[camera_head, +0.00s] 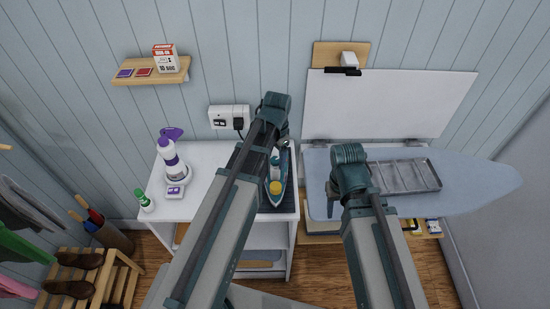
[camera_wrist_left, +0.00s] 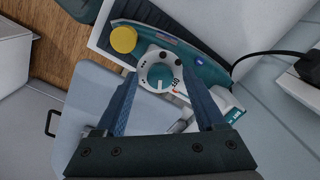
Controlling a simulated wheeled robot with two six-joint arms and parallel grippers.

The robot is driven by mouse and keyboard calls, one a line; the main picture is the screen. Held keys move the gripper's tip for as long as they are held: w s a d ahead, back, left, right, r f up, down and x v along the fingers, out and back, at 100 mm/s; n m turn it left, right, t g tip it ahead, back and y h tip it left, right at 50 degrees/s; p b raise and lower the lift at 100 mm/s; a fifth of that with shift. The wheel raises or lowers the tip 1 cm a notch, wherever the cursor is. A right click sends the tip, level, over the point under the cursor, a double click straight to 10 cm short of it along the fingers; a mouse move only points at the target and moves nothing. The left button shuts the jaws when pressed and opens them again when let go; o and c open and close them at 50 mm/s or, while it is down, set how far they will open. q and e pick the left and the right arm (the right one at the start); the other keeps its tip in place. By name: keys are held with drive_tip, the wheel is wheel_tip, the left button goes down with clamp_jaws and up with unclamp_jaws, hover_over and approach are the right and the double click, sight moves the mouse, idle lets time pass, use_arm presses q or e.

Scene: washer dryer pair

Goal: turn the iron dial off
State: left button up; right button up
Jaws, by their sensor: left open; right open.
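The teal and white iron (camera_head: 276,183) lies on a dark ribbed mat (camera_head: 267,206) on the white cabinet. Its round teal dial (camera_wrist_left: 157,76) sits on a white face with dark marks and a red mark. The dial's setting is too small to read surely. A yellow round knob (camera_wrist_left: 123,39) is beside it. My left gripper (camera_wrist_left: 160,76) is open, its fingertips on either side of the dial in the wrist view; contact cannot be told. In the head view my left gripper (camera_head: 283,143) is mostly hidden by its arm. My right gripper (camera_head: 333,200) is open near the ironing board.
A pale blue ironing board (camera_head: 470,185) with a metal tray (camera_head: 405,176) is at right. A wall socket (camera_head: 229,117) with a black plug is behind the cabinet. A purple-topped spray bottle (camera_head: 172,158) and a green-capped bottle (camera_head: 145,200) stand at the cabinet's left.

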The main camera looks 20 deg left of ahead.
use_arm(q)
clamp_jaws()
idle(0.3)
drive_tip(key=n, duration=0.5)
drive_tip(key=shift+d+n, duration=0.1)
drive_tip(key=shift+n, duration=0.3)
drive_tip(key=n, duration=0.6)
idle(0.5)
unclamp_jaws()
